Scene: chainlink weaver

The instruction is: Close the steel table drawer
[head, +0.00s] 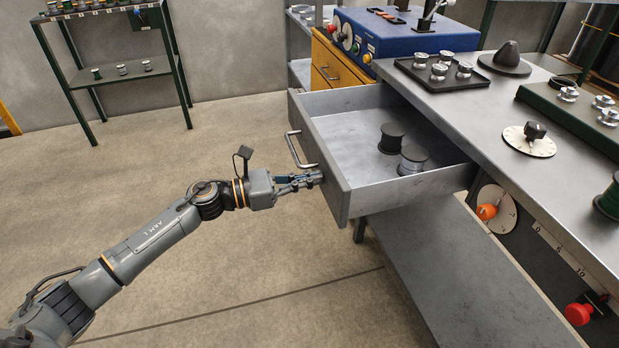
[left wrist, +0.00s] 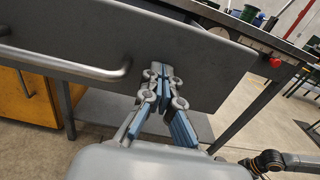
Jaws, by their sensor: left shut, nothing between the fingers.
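The steel table drawer (head: 345,203) stands pulled out from the steel table (head: 452,112). My right gripper is not in view.
A lower shelf (head: 430,262) lies under the table. An orange knob (head: 487,212) and a red button (head: 578,314) stick out from the table front, right of the drawer. A green rack (head: 110,70) stands at the back left. The floor left of the drawer is clear.

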